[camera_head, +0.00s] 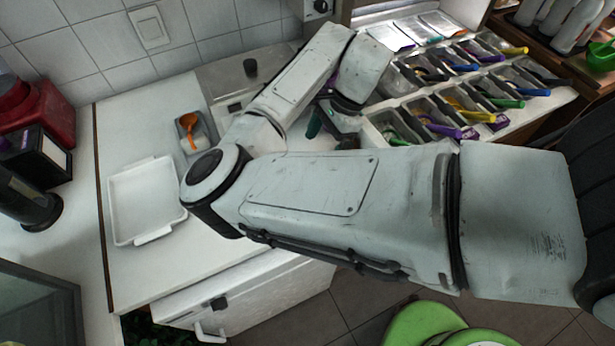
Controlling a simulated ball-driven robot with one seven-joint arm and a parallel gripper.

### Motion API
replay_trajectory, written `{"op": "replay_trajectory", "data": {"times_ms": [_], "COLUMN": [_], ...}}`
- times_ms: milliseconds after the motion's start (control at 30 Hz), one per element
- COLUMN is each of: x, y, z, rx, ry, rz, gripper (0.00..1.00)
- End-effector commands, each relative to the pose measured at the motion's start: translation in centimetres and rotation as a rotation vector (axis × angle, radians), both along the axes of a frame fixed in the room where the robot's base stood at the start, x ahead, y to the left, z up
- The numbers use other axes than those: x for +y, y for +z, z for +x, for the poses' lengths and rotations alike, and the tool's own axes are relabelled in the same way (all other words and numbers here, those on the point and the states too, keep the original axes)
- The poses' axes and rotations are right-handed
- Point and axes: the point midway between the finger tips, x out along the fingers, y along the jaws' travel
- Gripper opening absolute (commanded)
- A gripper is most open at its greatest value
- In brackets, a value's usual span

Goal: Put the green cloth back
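My arm crosses the view from the right edge and bends back over the white counter (165,265). My gripper (338,118) is at the far end, low over the counter by the left side of the toppings station. It is largely covered by my own arm, so its fingers and any grip cannot be made out. A small dark teal-green patch (314,123) shows right beside the gripper. It may be part of the green cloth, but it is too small and hidden to tell. No other cloth shows clearly.
The toppings station (368,121) with several bins and coloured scoops is at the upper right. A white tray (114,205) lies on the left counter. A grey container (203,144) holds an orange scoop (188,122). Green stools (425,325) stand below.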

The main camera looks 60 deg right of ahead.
Motion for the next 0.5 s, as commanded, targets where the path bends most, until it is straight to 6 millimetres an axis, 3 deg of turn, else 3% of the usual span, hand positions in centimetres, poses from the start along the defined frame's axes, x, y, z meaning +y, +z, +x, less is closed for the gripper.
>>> {"op": "replay_trajectory", "data": {"times_ms": [100, 500], "x": [0.6, 2.1], "y": [-1.8, -4.8], "z": [0.3, 1.4], "rx": [0.002, 0.001], "ry": [0.002, 0.004], "rz": [-0.001, 0.002], "gripper": [0.96, 0.96]}}
